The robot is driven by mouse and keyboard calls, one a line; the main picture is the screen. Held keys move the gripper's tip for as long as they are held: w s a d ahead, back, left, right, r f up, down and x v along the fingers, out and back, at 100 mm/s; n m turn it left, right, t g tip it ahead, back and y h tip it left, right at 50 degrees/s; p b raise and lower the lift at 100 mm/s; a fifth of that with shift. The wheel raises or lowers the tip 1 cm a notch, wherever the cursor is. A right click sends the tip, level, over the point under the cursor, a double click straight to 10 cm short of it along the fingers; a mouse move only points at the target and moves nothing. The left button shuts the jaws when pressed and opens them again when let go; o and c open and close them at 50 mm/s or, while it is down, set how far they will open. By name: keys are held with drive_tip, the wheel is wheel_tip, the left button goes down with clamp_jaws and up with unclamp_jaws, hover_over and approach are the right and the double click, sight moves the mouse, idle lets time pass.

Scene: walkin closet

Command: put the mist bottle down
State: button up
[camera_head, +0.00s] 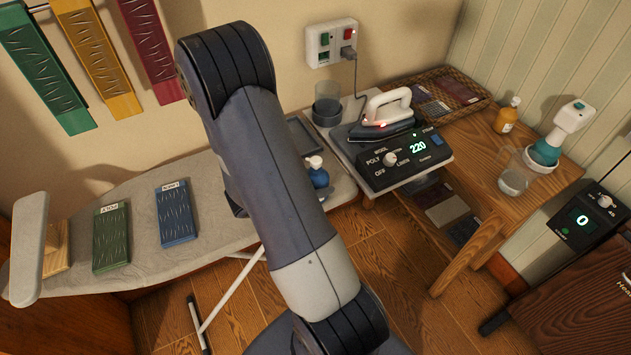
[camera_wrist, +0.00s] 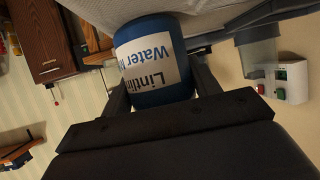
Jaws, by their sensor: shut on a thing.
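In the head view the bottle's blue body and pale top (camera_head: 318,174) show just right of my arm, over the right part of the ironing board (camera_head: 140,225). My arm hides most of my gripper there. I cannot tell whether the bottle's base touches the board.
A green block (camera_head: 111,238) and a blue block (camera_head: 176,213) lie on the board's left part. The iron (camera_head: 385,115) stands on a control unit (camera_head: 408,160) close right of the bottle. A clear cup (camera_head: 327,104) is behind.

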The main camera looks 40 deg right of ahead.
drive_tip(key=shift+f, duration=0.2)
drive_tip(key=o, duration=1.2)
drive_tip(key=shift+a+r, duration=0.2)
drive_tip(key=shift+r, duration=0.1)
drive_tip(key=v, duration=1.1)
drive_tip(key=shift+a+r, duration=0.1)
drive_tip(key=shift+a, duration=0.15)
drive_tip(key=shift+d, duration=0.1)
